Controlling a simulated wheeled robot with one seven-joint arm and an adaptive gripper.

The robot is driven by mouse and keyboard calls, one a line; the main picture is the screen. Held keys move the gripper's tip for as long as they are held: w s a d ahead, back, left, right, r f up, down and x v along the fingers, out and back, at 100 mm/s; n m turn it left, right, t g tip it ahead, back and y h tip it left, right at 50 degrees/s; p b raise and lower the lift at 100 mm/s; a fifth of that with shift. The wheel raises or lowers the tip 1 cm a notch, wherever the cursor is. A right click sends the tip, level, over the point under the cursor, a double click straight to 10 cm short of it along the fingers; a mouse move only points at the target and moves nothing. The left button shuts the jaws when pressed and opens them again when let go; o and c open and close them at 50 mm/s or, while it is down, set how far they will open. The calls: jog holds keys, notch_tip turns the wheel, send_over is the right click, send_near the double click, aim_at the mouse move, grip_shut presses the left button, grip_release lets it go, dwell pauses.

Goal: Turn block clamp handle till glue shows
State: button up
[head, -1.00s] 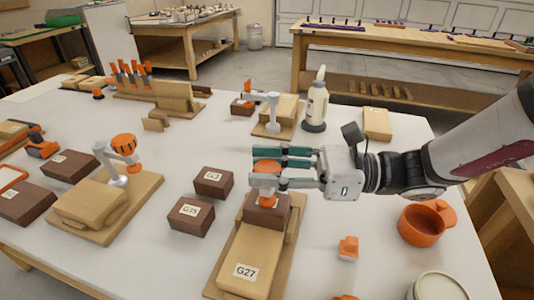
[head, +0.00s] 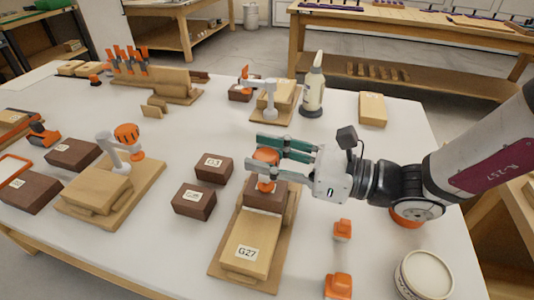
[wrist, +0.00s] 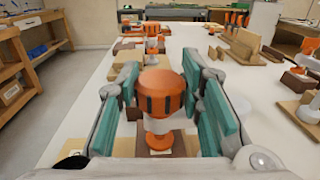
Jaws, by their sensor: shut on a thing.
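The orange clamp handle (head: 267,155) sits on a clamp above a dark brown block (head: 266,197). That block rests on a pale wooden block labelled G27 (head: 245,240), on a wooden base. My gripper (head: 254,156) is shut on the handle, one teal-padded finger on each side. The wrist view shows the slotted orange handle (wrist: 161,93) between the pads, with a white collar and an orange foot below. I cannot make out any glue at the joint; the gripper and clamp cover part of it.
Two labelled brown blocks (head: 194,200) stand just left. A second clamp with an orange handle (head: 127,134) stands further left. A glue bottle (head: 314,86) and another clamp stand behind. Small orange pieces (head: 342,230) and a round tin (head: 424,274) lie to the right.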

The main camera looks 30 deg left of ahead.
jog(key=o, duration=1.2)
jog(key=d, duration=0.4)
jog(key=w+d, duration=0.1)
jog(key=d, duration=0.3)
jog(key=w+d, duration=0.1)
jog(key=d, duration=0.3)
